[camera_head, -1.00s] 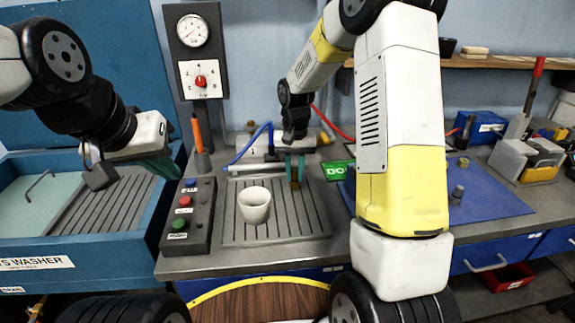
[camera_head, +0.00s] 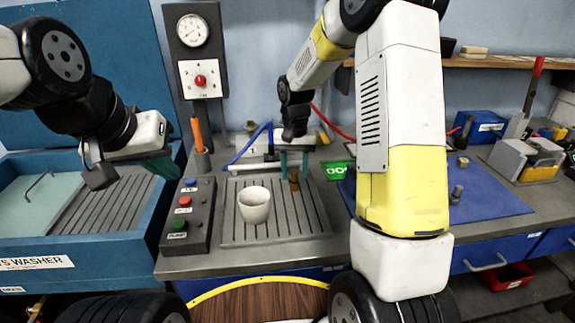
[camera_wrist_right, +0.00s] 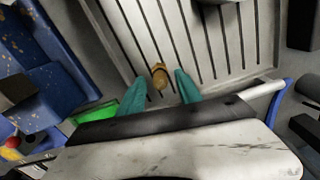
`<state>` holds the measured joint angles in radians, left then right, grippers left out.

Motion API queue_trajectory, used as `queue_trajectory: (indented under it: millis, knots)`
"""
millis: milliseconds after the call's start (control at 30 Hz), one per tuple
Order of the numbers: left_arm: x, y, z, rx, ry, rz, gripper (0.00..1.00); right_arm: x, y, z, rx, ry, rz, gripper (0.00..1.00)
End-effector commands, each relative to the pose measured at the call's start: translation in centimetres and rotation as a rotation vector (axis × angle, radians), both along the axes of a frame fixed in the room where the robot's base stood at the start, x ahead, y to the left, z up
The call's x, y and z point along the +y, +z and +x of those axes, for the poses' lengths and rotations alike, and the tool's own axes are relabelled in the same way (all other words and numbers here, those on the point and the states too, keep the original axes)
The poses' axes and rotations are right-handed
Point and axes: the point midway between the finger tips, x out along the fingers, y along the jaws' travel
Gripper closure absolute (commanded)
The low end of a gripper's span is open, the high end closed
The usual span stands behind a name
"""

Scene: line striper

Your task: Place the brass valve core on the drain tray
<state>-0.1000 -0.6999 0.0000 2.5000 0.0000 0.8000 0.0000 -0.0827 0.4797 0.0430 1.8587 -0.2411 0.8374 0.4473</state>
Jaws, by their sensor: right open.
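The brass valve core (camera_head: 294,181) stands on the slatted drain tray (camera_head: 272,226), towards its back right, behind a white cup. It also shows in the right wrist view (camera_wrist_right: 159,76), between and slightly beyond my right fingertips. My right gripper (camera_head: 295,172) is open, with its teal fingers apart on either side of the core's top. In the right wrist view, the right gripper (camera_wrist_right: 160,86) shows clear gaps to the core. My left gripper (camera_head: 160,166) hangs over the blue washer at the left; its finger opening is hidden.
A button box (camera_head: 186,213) is left of the tray.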

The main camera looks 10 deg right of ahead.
Motion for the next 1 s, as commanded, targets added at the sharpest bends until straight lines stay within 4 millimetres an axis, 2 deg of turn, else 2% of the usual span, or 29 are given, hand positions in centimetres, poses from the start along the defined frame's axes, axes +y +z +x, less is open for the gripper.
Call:
queue_trajectory:
  millis: [200, 400, 667, 767, 833, 1000]
  knots:
    - [0.0, 0.0, 0.0, 0.000, 0.000, 0.000, 1.00, 0.0, 4.7, 0.1, -0.007, 0.002, 0.001, 0.59]
    - [0.0, 0.0, 0.0, 0.000, 0.000, 0.000, 1.00, 0.1, 8.6, 0.1, -0.004, 0.001, 0.001, 0.59]
    - [0.0, 0.0, 0.0, 0.000, 0.000, 0.000, 1.00, -0.1, 11.2, -0.3, -0.010, 0.005, 0.003, 0.59]
    - [0.0, 0.0, 0.0, 0.000, 0.000, 0.000, 1.00, -0.4, 13.0, -1.7, -0.043, 0.016, 0.016, 0.59]
    - [0.0, 0.0, 0.0, 0.000, 0.000, 0.000, 1.00, -0.8, 14.6, -3.5, -0.083, 0.032, 0.032, 0.59]
    - [0.0, 0.0, 0.0, 0.000, 0.000, 0.000, 1.00, -1.8, 18.5, -9.5, -0.216, 0.086, 0.074, 0.59]
